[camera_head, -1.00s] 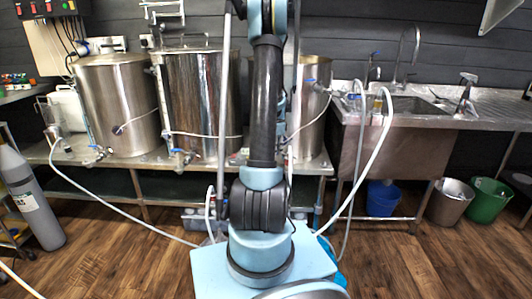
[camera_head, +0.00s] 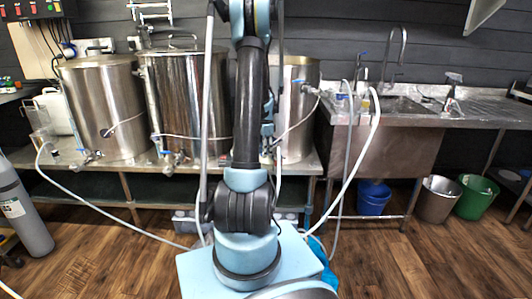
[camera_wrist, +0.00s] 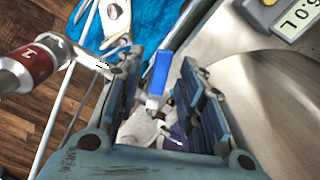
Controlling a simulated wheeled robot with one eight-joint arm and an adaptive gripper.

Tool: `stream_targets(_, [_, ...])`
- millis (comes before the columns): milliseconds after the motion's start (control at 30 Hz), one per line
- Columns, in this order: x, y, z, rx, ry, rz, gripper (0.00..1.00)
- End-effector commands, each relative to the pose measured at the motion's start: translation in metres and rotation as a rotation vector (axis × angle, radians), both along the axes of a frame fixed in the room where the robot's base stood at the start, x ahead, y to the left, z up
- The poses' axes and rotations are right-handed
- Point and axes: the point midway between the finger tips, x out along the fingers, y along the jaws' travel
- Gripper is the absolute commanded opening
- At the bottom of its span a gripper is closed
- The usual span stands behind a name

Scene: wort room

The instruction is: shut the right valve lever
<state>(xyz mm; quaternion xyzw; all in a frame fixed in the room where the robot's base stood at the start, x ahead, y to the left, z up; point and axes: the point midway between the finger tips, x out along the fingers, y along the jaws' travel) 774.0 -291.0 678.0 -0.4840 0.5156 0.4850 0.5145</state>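In the wrist view my gripper (camera_wrist: 160,85) is open, with one dark finger on each side of a blue valve lever (camera_wrist: 159,72). Gaps show between the lever and both fingers. A pale metal valve body (camera_wrist: 140,127) shows below the lever, partly hidden by the gripper. In the head view the right kettle (camera_head: 298,125) is partly hidden behind my arm. My gripper and the lever between its fingers cannot be made out there. Blue-handled valves also show on the left kettle (camera_head: 105,85) and the middle kettle (camera_head: 190,90).
A volume display (camera_wrist: 292,20) and smooth metal surface lie right in the wrist view. A red-and-silver fitting (camera_wrist: 30,65) is left, close to the fingers. Hoses cross the floor. A sink (camera_head: 400,104), blue bucket (camera_head: 373,198) and gas cylinder (camera_head: 22,212) flank the kettle bench.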

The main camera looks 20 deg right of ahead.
Motion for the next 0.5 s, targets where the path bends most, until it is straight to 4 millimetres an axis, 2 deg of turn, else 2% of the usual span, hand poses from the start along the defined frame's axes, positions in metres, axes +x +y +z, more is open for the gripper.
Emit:
stream_targets(267, [0.0,0.0,0.009,0.0,0.0,0.0,0.35])
stream_targets(500, [-0.001,-0.001,0.039,0.0,0.0,-0.001,0.35])
